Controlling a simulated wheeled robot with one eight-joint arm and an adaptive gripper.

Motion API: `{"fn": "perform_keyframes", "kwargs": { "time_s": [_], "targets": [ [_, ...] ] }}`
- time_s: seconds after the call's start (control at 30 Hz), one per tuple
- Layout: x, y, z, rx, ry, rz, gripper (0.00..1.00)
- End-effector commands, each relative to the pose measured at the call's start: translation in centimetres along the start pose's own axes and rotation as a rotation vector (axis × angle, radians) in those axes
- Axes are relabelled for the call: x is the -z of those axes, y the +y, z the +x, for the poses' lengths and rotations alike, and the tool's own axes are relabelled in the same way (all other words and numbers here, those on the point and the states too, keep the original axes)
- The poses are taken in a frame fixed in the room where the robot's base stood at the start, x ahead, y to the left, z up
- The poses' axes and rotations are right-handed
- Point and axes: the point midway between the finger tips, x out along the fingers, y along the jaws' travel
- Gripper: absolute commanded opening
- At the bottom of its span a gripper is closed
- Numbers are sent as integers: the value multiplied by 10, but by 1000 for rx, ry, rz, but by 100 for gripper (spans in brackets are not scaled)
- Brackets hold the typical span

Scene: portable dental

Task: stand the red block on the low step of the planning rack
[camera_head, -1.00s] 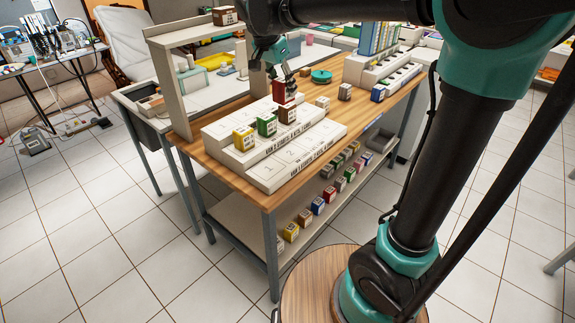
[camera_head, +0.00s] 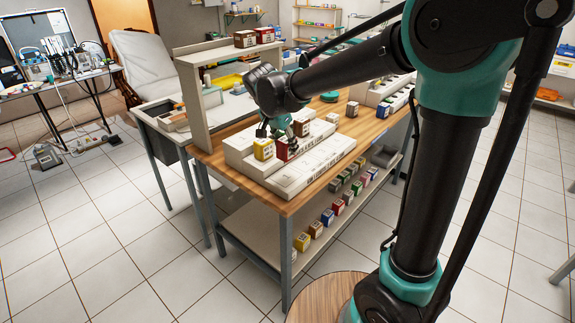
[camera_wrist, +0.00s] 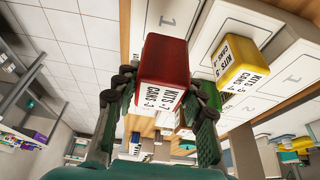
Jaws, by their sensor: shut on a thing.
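The red block (camera_head: 283,150) is held between the fingers of my gripper (camera_head: 281,134). In the wrist view the red block (camera_wrist: 165,60) sits between both fingers, its white label facing the camera. The pale stepped planning rack stands on the wooden bench, and its numbered low step (camera_head: 318,167) runs along the front. The red block is at the front of the rack, between the yellow block (camera_head: 263,149) and the brown block (camera_head: 302,129) in the picture. I cannot tell whether its base touches the low step. The green block is mostly hidden by my gripper.
The yellow block (camera_wrist: 241,62) is close beside the red one in the wrist view. A shelf (camera_head: 220,47) on a post rises at the rack's left. Several coloured blocks line the bench's lower shelf (camera_head: 250,213). The low step's right part looks clear.

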Motion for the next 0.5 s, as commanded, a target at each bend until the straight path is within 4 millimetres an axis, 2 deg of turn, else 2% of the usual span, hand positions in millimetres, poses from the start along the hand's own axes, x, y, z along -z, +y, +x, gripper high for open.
{"fn": "perform_keyframes", "kwargs": {
  "time_s": [0.13, 0.37, 0.5],
  "targets": [
    [-11, 0, 26, 0, 0, 0, 10],
    [-18, 0, 44, 0, 0, 0, 10],
    [-25, -1, 61, 0, 0, 0, 10]
  ]
}}
